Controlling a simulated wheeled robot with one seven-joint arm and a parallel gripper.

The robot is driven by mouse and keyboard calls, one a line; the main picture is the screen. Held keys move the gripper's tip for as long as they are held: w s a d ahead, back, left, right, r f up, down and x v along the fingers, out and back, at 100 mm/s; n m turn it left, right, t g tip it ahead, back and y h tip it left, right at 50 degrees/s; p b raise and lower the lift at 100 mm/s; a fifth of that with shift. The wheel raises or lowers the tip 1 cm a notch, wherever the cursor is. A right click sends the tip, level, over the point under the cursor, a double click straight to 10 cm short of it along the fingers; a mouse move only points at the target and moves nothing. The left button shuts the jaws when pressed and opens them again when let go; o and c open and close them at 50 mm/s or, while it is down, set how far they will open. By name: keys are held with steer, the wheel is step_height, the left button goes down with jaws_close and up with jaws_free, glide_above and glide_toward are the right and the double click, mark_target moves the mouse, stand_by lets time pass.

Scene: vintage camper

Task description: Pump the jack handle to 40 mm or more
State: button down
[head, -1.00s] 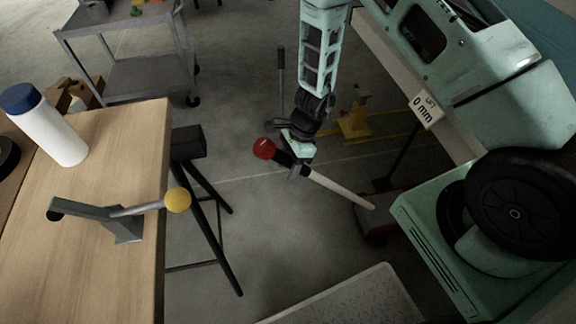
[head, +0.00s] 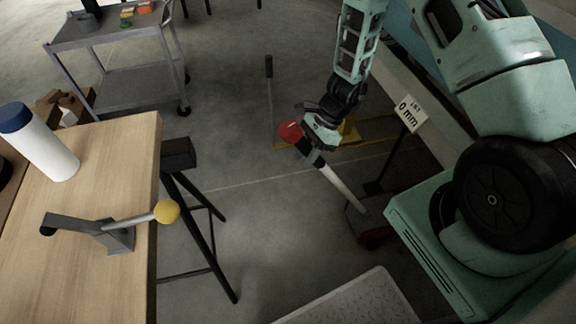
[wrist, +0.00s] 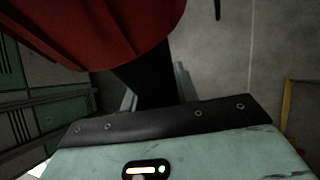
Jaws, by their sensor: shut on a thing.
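The jack handle (head: 343,187) is a pale bar with a black grip and a red end knob (head: 290,132). My gripper (head: 314,156) is shut on the black grip just below the knob. In the wrist view the red knob (wrist: 100,30) fills the upper left, with the black grip (wrist: 147,85) under it between the fingers. A sign (head: 410,112) on a post behind the jack reads 0 mm.
A wooden workbench (head: 100,160) stands at left with a white bottle (head: 48,150) and a yellow-knobbed lever (head: 166,211). A grey cart (head: 130,70) is at the back left. A yellow stand (head: 349,130) is behind my gripper.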

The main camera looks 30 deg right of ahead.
steer(key=s+d+r+y+p, duration=0.1)
steer(key=s+d+r+y, duration=0.1)
steer(key=d, duration=0.7)
steer(key=s+d+r+y+p, duration=0.1)
steer(key=d+r, duration=0.4)
steer(key=d, duration=0.5)
steer(key=shift+s+d+r+t+y, duration=0.25)
steer(key=shift+s+t+y, duration=0.1)
steer(key=shift+y, duration=0.25)
steer(key=c, duration=1.1)
jaws_free()
steer(key=shift+d, duration=0.15)
steer(key=shift+o, duration=0.2)
steer(key=v, duration=1.7)
steer(key=shift+r, duration=0.2)
